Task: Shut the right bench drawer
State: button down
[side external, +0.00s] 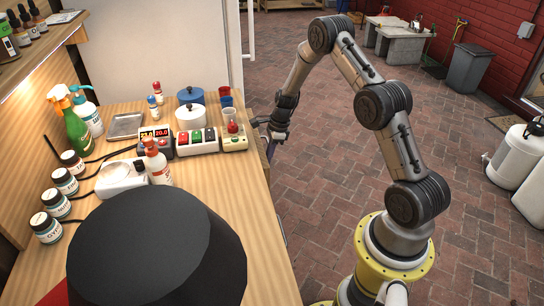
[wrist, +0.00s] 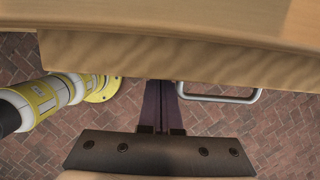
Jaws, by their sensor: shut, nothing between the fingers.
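In the wrist view, a wooden drawer front (wrist: 110,57) runs across the upper part, under the bench edge. A pale metal bar handle (wrist: 218,98) sticks out from it. My gripper (wrist: 162,84) is shut and empty, its dark purple fingers pointing at the drawer front just left of the handle. The fingertips meet the front's lower edge in the picture; I cannot tell whether they touch. In the side external view, my gripper (side external: 270,152) is low beside the bench's right edge.
The wooden bench top (side external: 247,205) holds bottles, jars, a white scale (side external: 122,178), meters and pots. A large black rounded object (side external: 155,245) covers its near end. Brick paving (side external: 310,190) right of the bench is open floor around my base.

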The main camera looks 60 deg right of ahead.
jog(key=shift+s, duration=0.1)
dwell(0.3)
notch_tip(320, 180, up, 8)
jog(key=r+t+y, duration=0.1)
send_over(264, 137)
jog(key=s+d, duration=0.1)
jog(key=s, duration=0.3)
jog(key=x, duration=0.8)
jog(key=shift+w, duration=0.2)
jog(key=shift+x, duration=0.8)
